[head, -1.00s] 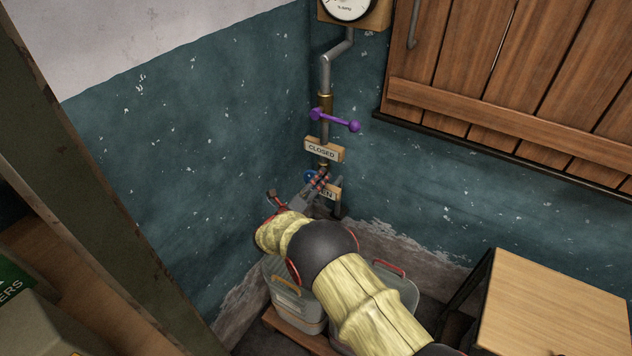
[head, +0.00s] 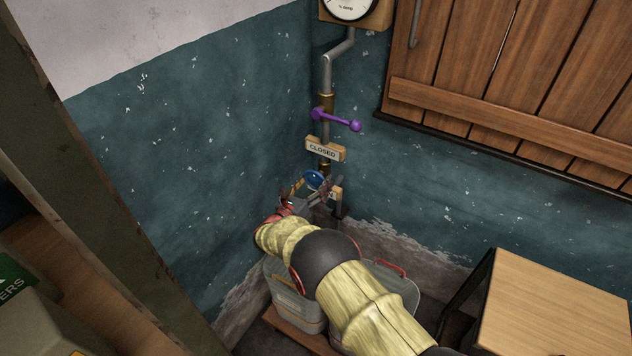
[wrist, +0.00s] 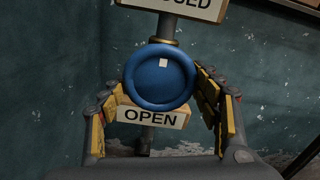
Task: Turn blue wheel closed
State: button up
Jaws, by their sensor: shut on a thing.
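The blue wheel (wrist: 159,88) faces me in the middle of the wrist view, with a small white mark near its top. It also shows in the head view (head: 314,179), on the lower part of the corner pipe. My gripper (wrist: 160,95) has one yellow-padded finger on each side of the wheel and is shut on it. The CLOSED sign (head: 323,150) is above the wheel. The OPEN sign (wrist: 152,116) is just below it, partly covered by the wheel and a finger.
A purple handle (head: 337,120) is higher on the same pipe, under a gauge (head: 349,8). Grey bins (head: 294,303) stand below my arm. A wooden-topped table (head: 560,315) is at lower right, and wooden shutters (head: 520,70) are at upper right.

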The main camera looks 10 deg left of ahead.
jog(key=shift+f, duration=0.15)
dwell(0.4)
jog(key=o, duration=1.2)
jog(key=shift+c, duration=0.2)
jog(key=v, duration=1.2)
